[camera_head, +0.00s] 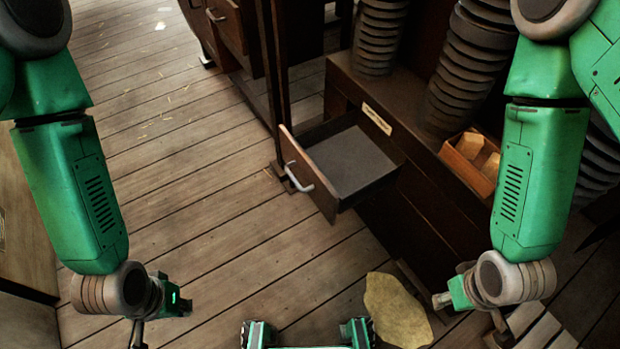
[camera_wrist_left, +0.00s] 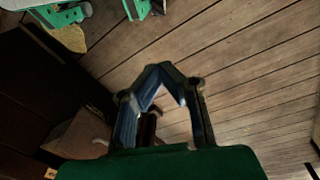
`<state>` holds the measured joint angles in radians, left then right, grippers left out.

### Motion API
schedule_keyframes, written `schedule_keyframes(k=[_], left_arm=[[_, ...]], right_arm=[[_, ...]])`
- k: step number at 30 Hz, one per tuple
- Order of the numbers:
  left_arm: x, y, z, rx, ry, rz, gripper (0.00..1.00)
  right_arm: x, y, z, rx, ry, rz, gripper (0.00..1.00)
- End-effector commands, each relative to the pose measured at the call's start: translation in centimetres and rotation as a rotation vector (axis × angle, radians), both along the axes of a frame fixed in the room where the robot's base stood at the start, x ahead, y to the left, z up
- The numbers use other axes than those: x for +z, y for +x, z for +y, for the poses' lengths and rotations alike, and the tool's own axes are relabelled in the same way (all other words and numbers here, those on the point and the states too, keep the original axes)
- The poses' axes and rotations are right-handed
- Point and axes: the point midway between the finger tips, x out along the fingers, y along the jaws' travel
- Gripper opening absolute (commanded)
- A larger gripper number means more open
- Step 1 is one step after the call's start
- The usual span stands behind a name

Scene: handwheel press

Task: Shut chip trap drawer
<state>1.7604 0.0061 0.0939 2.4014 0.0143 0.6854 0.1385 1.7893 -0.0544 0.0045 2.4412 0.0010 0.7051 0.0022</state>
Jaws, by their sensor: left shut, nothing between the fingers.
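The chip trap drawer (camera_head: 350,162) stands pulled out of the dark wooden cabinet, with its grey inside showing. Its brown front has a pale curved handle (camera_head: 297,178). In the left wrist view the drawer (camera_wrist_left: 82,137) shows at lower left, partly dark, beside the fingers. My left gripper (camera_head: 138,336) is low at the left in the head view, apart from the drawer and cut by the bottom edge. In the left wrist view (camera_wrist_left: 162,70) it is shut and empty. My right gripper (camera_head: 498,322) is low at the right, apart from the drawer; its fingers are mostly hidden.
The dark cabinet (camera_head: 415,215) bears ribbed dark columns (camera_head: 462,70) and a small open box (camera_head: 470,160) with blocks. A dark post (camera_head: 272,80) stands just left of the drawer. The plank floor (camera_head: 215,200) at left is clear.

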Motion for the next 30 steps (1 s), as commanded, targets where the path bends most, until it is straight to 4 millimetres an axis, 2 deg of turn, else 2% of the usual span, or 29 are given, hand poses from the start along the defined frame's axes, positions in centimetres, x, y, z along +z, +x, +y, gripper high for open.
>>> schedule_keyframes(k=[1, 2, 3, 5, 6, 8, 9, 12, 16, 18, 22, 30], left_arm=[[-1.2, 0.6, -2.7, 0.14, -0.076, 0.016, 0.0], [-1.7, 1.2, -4.5, 0.24, -0.126, 0.032, 0.0], [-2.2, 2.3, -7.1, 0.388, -0.199, 0.058, 0.0], [-2.4, 4.5, -10.8, 0.629, -0.311, 0.109, 0.0], [-2.2, 6.3, -12.9, 0.789, -0.384, 0.148, 0.0], [-1.5, 9.5, -15.4, 1.02, -0.488, 0.213, 0.0], [-0.8, 11.7, -16.6, 1.164, -0.554, 0.259, 0.0], [1.0, 16.8, -18.1, 1.462, -0.691, 0.369, 0.0], [3.1, 21.4, -18.2, 1.699, -0.805, 0.476, 0.0], [3.7, 22.6, -18.2, 1.758, -0.835, 0.507, 0.0], [3.4, 23.4, -18.7, 1.787, -0.848, 0.525, 0.0], [-0.3, 25.1, -22.0, 1.781, -0.845, 0.523, 0.0]], right_arm=[[-0.6, 0.0, 0.0, 0.0, 0.0, 0.0, 0.34], [-0.8, 0.0, 0.0, 0.0, 0.0, 0.0, 0.34], [-1.2, 0.0, 0.0, 0.0, 0.0, 0.0, 0.34], [-1.7, 0.0, 0.0, 0.0, 0.0, 0.0, 0.34], [-2.0, 0.0, 0.0, 0.0, 0.0, 0.0, 0.34], [-2.4, 0.0, 0.0, 0.0, 0.0, 0.0, 0.34], [-2.7, 0.0, 0.0, 0.0, 0.0, 0.0, 0.34], [-3.2, 0.0, 0.0, 0.0, 0.0, 0.0, 0.34], [-3.6, 0.0, 0.0, 0.0, 0.0, 0.0, 0.34], [-3.6, 0.0, 0.0, 0.0, 0.0, 0.0, 0.34], [-3.9, 0.0, 0.0, 0.0, 0.0, 0.0, 0.34], [-5.6, 0.0, 0.0, 0.0, 0.0, 0.0, 0.34]])
